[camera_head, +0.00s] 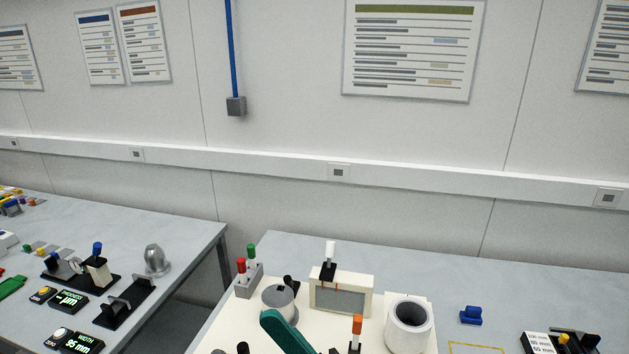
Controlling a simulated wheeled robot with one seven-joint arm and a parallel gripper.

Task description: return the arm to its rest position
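My gripper and arm cannot be made out in the head view. The right bench (540,292) holds a cream board (225,335) with several inspection items. A cream-framed box with a grey panel (341,298) stands on the board. A white-topped black piece (329,262) shows at the box's upper edge. A dark green bar (285,332) rises from the bottom edge in front of the box; its lower part is cut off, and I cannot tell what it belongs to.
A white hollow cylinder (408,325), a grey round piece (279,303), an orange-topped piece (356,326) and a block with red and green pegs (248,278) crowd the board. A blue part (471,315) lies to the right. A gap separates the left bench (185,236), which holds gauges.

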